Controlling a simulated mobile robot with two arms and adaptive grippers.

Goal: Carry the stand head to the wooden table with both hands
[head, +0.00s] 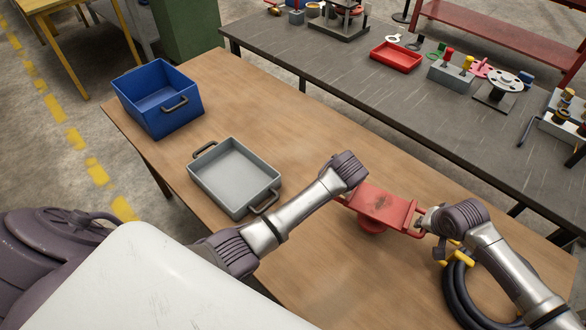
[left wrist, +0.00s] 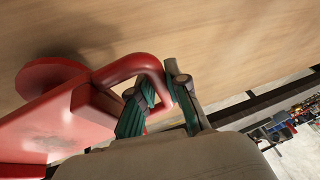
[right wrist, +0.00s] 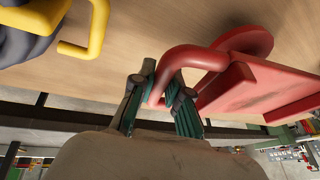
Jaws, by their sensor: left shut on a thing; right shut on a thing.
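The stand head (head: 380,205) is a red block with a flat, scuffed top, a loop handle on each side and a round disc below. It is over the right part of the wooden table (head: 310,255); I cannot tell whether the disc touches the wood. My left gripper (left wrist: 165,97) is shut on its left handle (left wrist: 135,66); in the head view my arm hides these fingers. My right gripper (head: 425,220) is shut on its right handle (right wrist: 195,57). The red disc (right wrist: 245,40) also shows in the right wrist view.
A grey tray (head: 215,192) and a blue bin (head: 160,122) stand on the wooden table to the left. A black coiled hose (head: 455,290) with a yellow part (head: 455,252) lies near the right arm. A cluttered dark workbench (head: 375,100) stands behind. The table between tray and bin is clear.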

